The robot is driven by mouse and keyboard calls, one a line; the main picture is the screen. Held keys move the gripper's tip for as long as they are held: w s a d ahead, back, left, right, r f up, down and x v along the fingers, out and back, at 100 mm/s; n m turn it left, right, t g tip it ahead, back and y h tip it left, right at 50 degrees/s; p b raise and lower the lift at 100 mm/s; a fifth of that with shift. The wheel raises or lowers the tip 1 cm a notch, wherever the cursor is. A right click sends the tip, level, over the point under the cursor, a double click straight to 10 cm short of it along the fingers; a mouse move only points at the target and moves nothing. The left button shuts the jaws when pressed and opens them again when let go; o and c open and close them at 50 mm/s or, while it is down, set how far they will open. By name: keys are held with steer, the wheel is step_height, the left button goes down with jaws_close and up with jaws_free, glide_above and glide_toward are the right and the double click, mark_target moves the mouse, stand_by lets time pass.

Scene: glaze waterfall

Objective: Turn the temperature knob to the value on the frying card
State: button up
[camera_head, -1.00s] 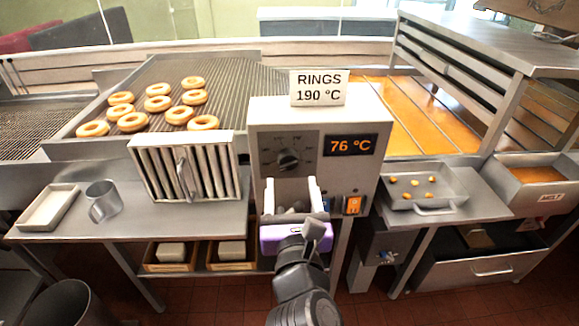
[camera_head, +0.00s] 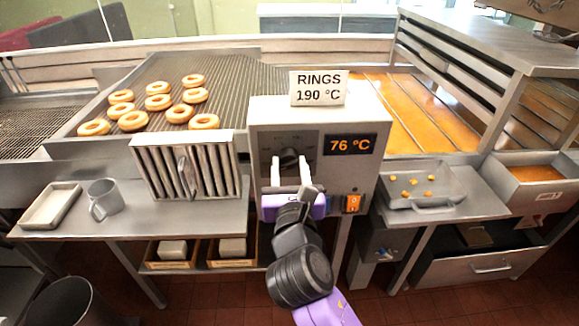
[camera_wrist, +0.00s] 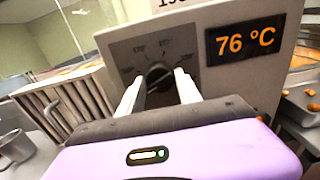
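The frying card (camera_head: 319,88) stands on top of the control box and reads "RINGS 190 °C". The dark temperature knob (camera_head: 289,158) is on the front of the box, left of the orange display (camera_head: 350,145), which reads 76 °C. My gripper (camera_head: 291,163) is in front of the knob. In the wrist view my gripper (camera_wrist: 160,88) has its two white fingers apart, one on each side of the knob (camera_wrist: 158,76). Whether the fingertips touch the knob is not clear. Dial numbers are above the knob, too small to read surely.
A lit orange switch (camera_head: 353,205) is at the lower right of the box. A slatted metal rack (camera_head: 184,168) stands left of it. A tray with small pieces (camera_head: 427,199) is on the right. Ring doughnuts (camera_head: 158,102) lie on the grate behind.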

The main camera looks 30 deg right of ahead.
jaws_close()
